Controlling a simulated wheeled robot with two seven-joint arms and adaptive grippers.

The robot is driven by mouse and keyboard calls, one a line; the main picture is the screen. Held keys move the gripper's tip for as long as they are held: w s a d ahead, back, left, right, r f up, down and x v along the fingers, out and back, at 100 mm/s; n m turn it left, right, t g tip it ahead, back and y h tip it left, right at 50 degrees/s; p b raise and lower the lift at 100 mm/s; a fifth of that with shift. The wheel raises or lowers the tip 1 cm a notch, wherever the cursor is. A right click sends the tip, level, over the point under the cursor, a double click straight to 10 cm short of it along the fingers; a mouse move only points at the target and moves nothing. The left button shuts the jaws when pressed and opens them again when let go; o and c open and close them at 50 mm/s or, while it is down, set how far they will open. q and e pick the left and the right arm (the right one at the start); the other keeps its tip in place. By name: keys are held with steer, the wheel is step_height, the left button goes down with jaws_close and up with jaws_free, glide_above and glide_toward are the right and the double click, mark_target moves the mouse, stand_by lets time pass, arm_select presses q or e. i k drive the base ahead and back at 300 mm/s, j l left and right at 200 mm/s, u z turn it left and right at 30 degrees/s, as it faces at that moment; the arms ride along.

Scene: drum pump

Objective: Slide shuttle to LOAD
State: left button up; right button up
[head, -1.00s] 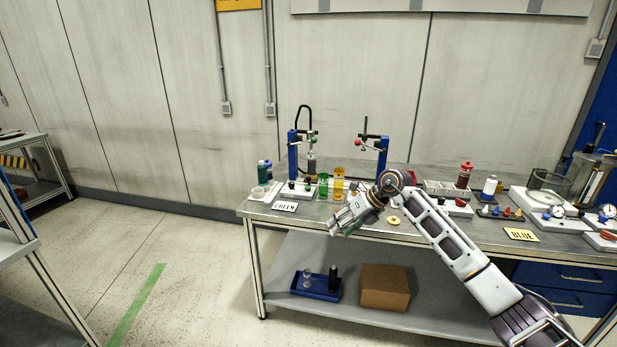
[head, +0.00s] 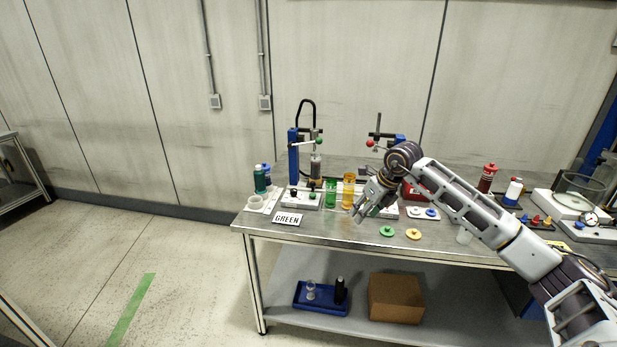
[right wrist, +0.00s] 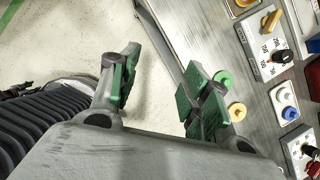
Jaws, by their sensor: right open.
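My right gripper (head: 358,212) is open and empty at the front of the bench, in front of the amber cylinder. It also shows in the right wrist view (right wrist: 160,88), its green-padded fingers apart over the bench's front edge. A green cylinder (head: 331,193) and an amber cylinder (head: 348,190) stand between two blue-posted stations, the left (head: 293,158) and the right, which is partly hidden by my arm. I cannot tell which part is the shuttle, and no LOAD mark is readable. My left gripper is not in view.
A green disc (head: 387,231) and a yellow disc (head: 413,234) lie near the front edge. Bottles stand at both sides. The lower shelf holds a blue tray (head: 320,304) and a cardboard box (head: 396,298).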

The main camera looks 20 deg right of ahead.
mark_target(314, 184)
steer(key=i, duration=1.25)
